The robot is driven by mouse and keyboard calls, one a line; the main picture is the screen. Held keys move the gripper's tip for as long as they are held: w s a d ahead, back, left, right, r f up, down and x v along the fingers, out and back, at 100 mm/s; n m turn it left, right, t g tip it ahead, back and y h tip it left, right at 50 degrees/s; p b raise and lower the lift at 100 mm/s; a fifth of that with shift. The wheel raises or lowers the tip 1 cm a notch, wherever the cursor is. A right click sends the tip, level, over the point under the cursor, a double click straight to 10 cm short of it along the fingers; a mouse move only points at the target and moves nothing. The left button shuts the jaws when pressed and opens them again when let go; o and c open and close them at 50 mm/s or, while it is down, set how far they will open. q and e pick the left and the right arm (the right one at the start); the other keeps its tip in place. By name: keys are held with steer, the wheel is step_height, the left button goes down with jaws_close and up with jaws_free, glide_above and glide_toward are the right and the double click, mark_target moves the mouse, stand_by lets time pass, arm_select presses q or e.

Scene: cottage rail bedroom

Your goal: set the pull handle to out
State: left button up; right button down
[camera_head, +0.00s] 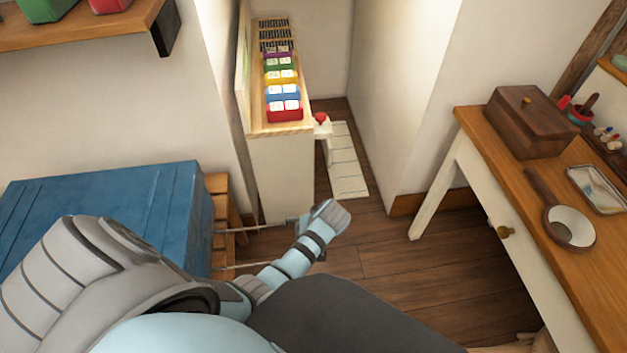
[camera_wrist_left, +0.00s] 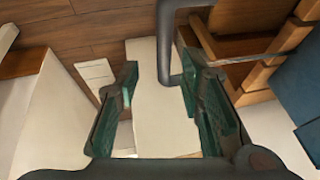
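The pull handle (camera_head: 262,227) is a thin grey metal bar with two legs reaching out from the wooden slats beside the blue chest. In the left wrist view, the handle (camera_wrist_left: 165,42) is a dark U-shaped bar. Its cross piece runs across the space between the fingertips, nearer the right-hand finger, and one leg passes behind that finger. My left gripper (camera_head: 322,220) is at the handle's outer end. In the left wrist view, the gripper (camera_wrist_left: 158,75) is open, with a wide gap between its green-lined fingers. Contact with the bar cannot be told. My right gripper is out of view.
The blue chest (camera_head: 100,205) stands left on wooden slats (camera_head: 225,200). A narrow white cabinet (camera_head: 280,170) with coloured boxes stands behind the gripper. A desk (camera_head: 500,165) with a wooden box and hand mirror is at right. Floor (camera_head: 400,260) is clear between.

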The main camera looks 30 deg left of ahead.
arm_select(q)
steer(key=v, duration=0.8)
steer(key=shift+r, duration=0.25)
steer(key=shift+d, duration=0.15)
